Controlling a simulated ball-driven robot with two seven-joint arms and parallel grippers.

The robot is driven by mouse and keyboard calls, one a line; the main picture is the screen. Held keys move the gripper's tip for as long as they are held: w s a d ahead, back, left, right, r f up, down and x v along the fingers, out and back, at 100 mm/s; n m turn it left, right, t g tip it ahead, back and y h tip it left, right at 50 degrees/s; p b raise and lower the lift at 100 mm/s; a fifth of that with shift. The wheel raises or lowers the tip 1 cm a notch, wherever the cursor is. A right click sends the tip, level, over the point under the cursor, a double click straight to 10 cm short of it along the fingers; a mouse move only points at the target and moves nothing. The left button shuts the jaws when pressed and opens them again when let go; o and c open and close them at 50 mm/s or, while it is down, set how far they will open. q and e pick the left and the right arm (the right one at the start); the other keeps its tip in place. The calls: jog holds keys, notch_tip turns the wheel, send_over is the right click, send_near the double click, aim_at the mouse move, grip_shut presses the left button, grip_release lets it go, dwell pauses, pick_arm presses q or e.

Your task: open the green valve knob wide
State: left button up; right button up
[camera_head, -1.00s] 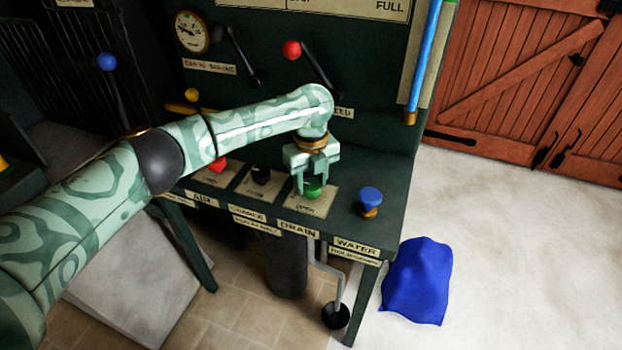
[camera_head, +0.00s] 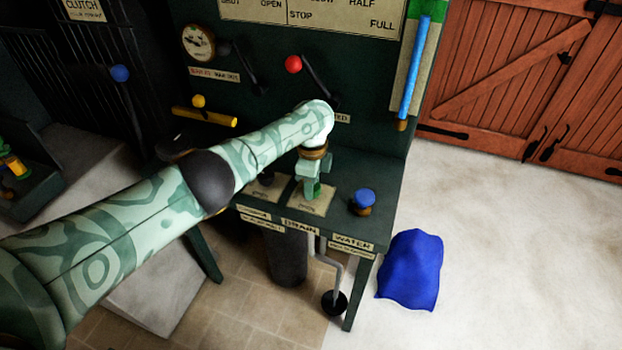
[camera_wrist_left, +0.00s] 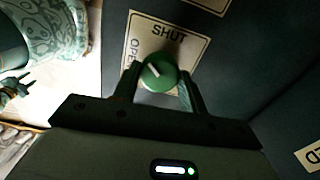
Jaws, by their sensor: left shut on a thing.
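The green valve knob (camera_wrist_left: 158,72) stands on the drain plate (camera_wrist_left: 150,38), which reads SHUT at the top and OPEN at the left in the left wrist view. A short white mark on the knob slants toward the upper left, between the two words. My left gripper (camera_head: 312,188) is over the drain plate in the head view; its fingers (camera_wrist_left: 158,88) are shut on the knob from both sides. The gripper hides most of the knob in the head view. A small dark pronged shape at the wrist view's left edge may be my right gripper.
A blue knob (camera_head: 364,198) marked WATER stands just right of the drain plate. Another knob, left of it, is mostly hidden by my arm. Levers with red (camera_head: 293,64) and blue (camera_head: 120,73) balls rise behind. A blue cloth (camera_head: 411,270) lies on the floor.

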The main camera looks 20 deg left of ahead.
pick_arm(q)
jog(key=n, duration=0.3)
jog(key=shift+n+p, duration=0.4)
jog(key=n, duration=0.4)
pick_arm(e)
jog(key=shift+w+r, duration=0.2)
jog(key=shift+r, duration=0.45)
pick_arm(q)
jog(key=shift+n, duration=0.3)
jog(key=o, duration=1)
jog(key=shift+c, duration=0.2)
jog(key=shift+r, duration=0.1)
notch_tip(320, 180, up, 16)
jog(key=p, duration=1)
pick_arm(e)
notch_tip(320, 180, up, 10)
jog(key=w, duration=0.2)
jog(key=shift+w+f+t, duration=0.15)
jog(key=shift+f+t, duration=0.1)
jog(key=shift+t, duration=0.15)
